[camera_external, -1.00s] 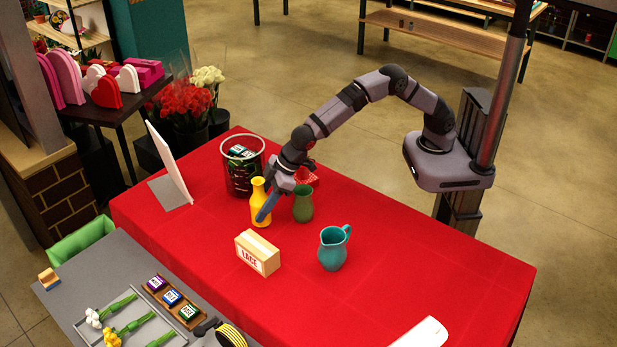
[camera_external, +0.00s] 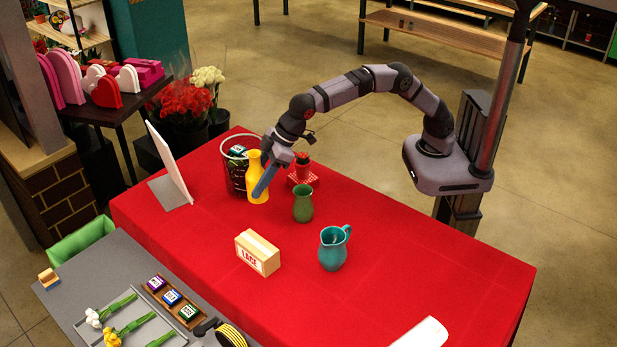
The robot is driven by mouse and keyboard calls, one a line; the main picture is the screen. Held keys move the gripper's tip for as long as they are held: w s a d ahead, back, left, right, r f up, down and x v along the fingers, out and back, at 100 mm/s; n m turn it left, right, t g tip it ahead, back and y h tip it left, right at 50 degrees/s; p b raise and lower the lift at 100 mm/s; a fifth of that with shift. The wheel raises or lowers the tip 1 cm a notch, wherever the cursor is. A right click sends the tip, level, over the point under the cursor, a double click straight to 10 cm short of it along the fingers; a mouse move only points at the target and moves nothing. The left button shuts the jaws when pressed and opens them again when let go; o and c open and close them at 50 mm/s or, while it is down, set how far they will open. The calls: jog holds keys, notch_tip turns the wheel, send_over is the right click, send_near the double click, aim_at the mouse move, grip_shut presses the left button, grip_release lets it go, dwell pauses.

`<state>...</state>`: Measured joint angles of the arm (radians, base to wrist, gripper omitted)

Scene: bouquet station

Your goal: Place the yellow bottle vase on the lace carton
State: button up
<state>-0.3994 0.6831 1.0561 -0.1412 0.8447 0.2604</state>
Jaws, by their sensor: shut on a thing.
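The yellow bottle vase (camera_external: 256,184) is upright, held in my gripper (camera_external: 262,184) above the red cloth. The lace carton (camera_external: 257,252), a tan box with a white and red LACE label, sits on the red table (camera_external: 400,272), nearer the camera than the vase. Its top is bare.
A dark bin (camera_external: 234,172) is close behind left. A teal pitcher (camera_external: 334,248) stands right of the carton. A white panel (camera_external: 169,163) stands at left.

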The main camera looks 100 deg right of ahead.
jog(key=a+r+n+p, duration=0.1)
jog(key=a+r+p, duration=0.2)
jog(key=a+p, duration=0.4)
jog(key=w+a+r+y+p, duration=0.1)
jog(key=a+r+p, duration=0.3)
jog(key=a+p, duration=0.4)
jog(key=shift+n, duration=0.4)
jog(key=shift+f, duration=0.1)
jog(key=b, duration=0.6)
send_over(256, 244)
jog(key=shift+f, duration=3.65)
jog(key=shift+a+f, duration=0.1)
jog(key=shift+f, duration=1.15)
jog(key=shift+f, duration=0.1)
